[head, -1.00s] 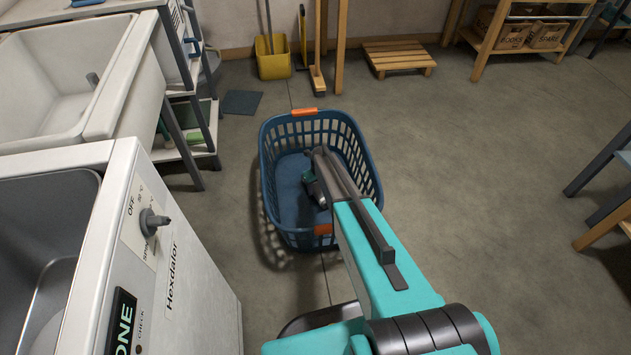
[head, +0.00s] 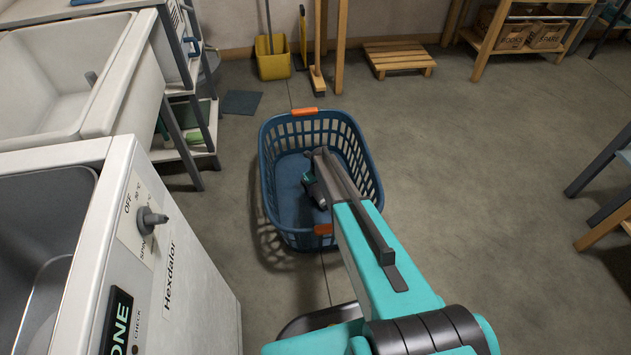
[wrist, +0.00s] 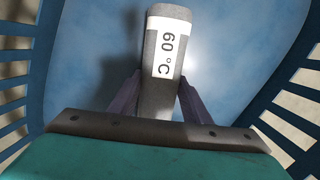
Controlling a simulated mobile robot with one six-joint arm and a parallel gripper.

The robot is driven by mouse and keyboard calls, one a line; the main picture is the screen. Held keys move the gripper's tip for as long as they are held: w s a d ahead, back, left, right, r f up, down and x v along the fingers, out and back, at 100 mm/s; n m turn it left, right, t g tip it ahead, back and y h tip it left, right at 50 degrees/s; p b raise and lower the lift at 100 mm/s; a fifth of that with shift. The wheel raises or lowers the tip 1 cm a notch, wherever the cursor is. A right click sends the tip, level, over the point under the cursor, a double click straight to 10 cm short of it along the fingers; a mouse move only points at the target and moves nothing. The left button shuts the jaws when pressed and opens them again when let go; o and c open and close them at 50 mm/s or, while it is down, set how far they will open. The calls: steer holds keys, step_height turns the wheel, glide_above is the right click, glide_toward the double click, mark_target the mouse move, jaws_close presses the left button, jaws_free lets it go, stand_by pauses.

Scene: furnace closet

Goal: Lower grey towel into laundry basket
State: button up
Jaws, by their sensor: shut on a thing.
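The blue laundry basket (head: 272,185) stands on the floor in the middle of the head view, with orange grips on its rim. My arm reaches over its near right side, and my gripper is down inside its opening, mostly hidden by the arm there. A dark shadow lies left of the towel. I cannot tell whether the towel touches the basket floor.
A white appliance (head: 190,285) with a dial stands at the left, with a white sink (head: 75,75) behind it. A yellow bucket (head: 272,65) and a wooden pallet (head: 398,57) are at the back. Open floor lies right of the basket; a table leg (head: 605,165) is at the far right.

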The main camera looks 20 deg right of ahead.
steer(key=shift+f, duration=0.25)
stand_by(0.4)
steer(key=o, duration=1.3)
steer(key=shift+c, duration=0.2)
step_height(320, 180, up, 14)
steer(key=s+p, duration=0.1)
steer(key=p, duration=0.1)
steer(key=shift+s+d, duration=0.25)
steer(key=shift+s, duration=0.05)
steer(key=shift+s+f, duration=0.1)
